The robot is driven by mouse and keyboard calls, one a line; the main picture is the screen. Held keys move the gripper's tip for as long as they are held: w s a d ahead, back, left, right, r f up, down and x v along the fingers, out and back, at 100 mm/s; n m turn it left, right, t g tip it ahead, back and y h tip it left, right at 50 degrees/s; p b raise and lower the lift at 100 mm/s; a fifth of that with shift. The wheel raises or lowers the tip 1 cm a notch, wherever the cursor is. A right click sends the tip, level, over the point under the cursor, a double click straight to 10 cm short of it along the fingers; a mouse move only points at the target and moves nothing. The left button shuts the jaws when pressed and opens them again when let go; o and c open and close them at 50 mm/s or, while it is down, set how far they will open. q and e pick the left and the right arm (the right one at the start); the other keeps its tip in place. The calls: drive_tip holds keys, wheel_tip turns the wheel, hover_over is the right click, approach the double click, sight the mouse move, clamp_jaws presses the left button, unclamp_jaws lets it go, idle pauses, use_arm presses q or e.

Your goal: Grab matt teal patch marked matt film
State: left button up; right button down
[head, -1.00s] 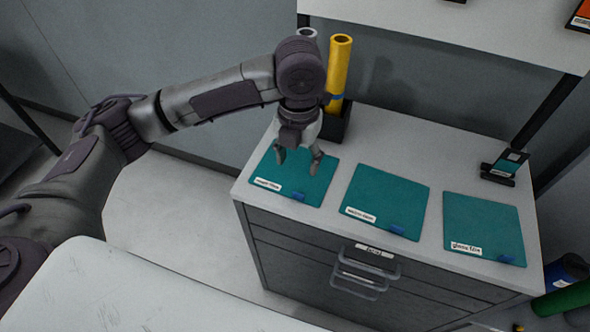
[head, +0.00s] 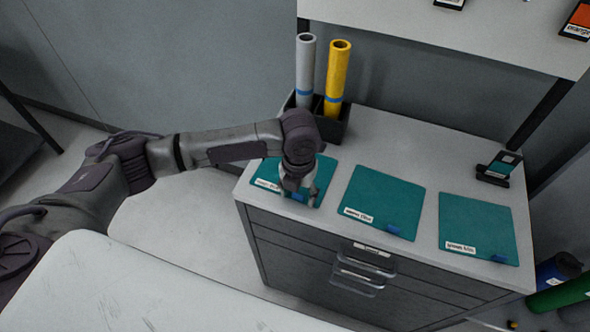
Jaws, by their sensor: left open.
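Three teal patches lie flat in a row on the cabinet top, each with a white label and a blue tab at its front edge. The right patch (head: 478,225) has a label that seems to read gloss film. The labels of the middle patch (head: 385,197) and the left patch (head: 327,172) are too blurred to read surely. My left gripper (head: 298,198) points down at the front edge of the left patch, by its blue tab. Its fingers are open and partly cover the tab and label. I cannot tell whether they touch the patch. My right gripper is out of view.
A black holder (head: 331,130) with a grey roll (head: 305,75) and a yellow roll (head: 338,75) stands behind the left patch. A small black stand (head: 498,168) is at the back right. A shelf (head: 420,30) overhangs behind. Drawer handles (head: 358,280) jut from the cabinet front.

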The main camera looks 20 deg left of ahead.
use_arm(q)
drive_tip(key=c, duration=0.8)
drive_tip(key=shift+c, duration=0.2)
